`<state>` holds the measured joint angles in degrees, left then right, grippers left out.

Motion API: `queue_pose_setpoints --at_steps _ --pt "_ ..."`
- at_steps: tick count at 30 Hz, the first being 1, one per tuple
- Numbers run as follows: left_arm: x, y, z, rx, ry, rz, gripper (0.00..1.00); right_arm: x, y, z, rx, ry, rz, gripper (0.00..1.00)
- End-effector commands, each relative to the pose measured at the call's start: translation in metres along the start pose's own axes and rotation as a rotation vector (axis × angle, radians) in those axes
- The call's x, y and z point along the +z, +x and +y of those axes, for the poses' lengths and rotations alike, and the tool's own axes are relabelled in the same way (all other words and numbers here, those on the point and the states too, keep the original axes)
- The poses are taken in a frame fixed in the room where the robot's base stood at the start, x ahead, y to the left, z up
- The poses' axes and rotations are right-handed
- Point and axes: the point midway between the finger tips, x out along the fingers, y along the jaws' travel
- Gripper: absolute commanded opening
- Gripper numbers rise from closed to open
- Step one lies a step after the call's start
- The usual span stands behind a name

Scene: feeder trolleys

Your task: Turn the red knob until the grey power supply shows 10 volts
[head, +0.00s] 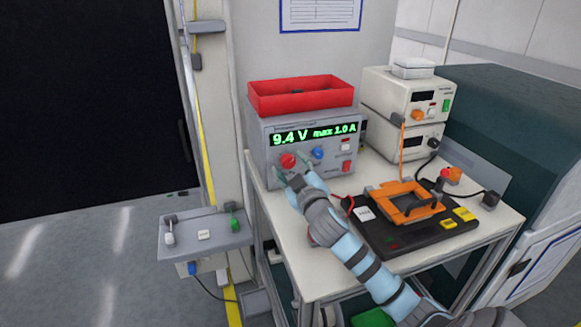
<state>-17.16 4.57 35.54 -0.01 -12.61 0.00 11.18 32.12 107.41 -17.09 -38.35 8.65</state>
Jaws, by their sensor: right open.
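The grey power supply (263,140) stands on the trolley table at the back left. Its green display (313,134) reads 9.4 V and max 1.0 A. The red knob (288,160) is at the lower left of its front panel, with a blue knob (318,153) to its right. My right gripper (291,168) is open at the front panel, its fingers close to the red knob. I cannot tell whether the fingers touch the knob. My left gripper is not in view.
A red tray (301,101) sits on the supply. Cream-coloured units (407,92) are stacked to its right. A black board with an orange frame (408,203) lies on the table (293,262) beside my right arm. A grey control shelf (204,247) stands at the left.

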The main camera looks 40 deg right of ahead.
Motion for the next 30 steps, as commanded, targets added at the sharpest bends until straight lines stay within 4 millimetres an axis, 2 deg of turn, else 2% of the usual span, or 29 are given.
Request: queue_pose_setpoints --at_steps 4,11,18,20,23,27,30 --pt "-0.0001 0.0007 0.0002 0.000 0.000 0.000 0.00 -0.0009 0.0081 -0.0004 0.000 0.002 0.002 0.51" --pt "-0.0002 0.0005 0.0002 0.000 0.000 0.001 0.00 -0.0010 0.0086 -0.0007 -0.001 0.001 0.002 0.49" --pt "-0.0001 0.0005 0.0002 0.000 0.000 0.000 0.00 -0.0009 0.0084 -0.0009 -0.001 0.001 0.001 0.11" --pt "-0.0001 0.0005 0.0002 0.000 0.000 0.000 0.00 -0.0009 0.0083 -0.0009 -0.002 0.001 0.001 0.03" --pt "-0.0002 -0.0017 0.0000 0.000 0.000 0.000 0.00 -0.0014 0.0084 -0.0005 -0.002 0.036 0.001 0.03" --pt "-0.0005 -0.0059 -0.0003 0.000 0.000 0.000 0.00 -0.0011 0.0085 -0.0003 -0.002 0.173 -0.001 0.03" --pt "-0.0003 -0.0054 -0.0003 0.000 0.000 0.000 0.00 -0.0004 0.0084 -0.0007 -0.001 0.192 -0.001 0.03"
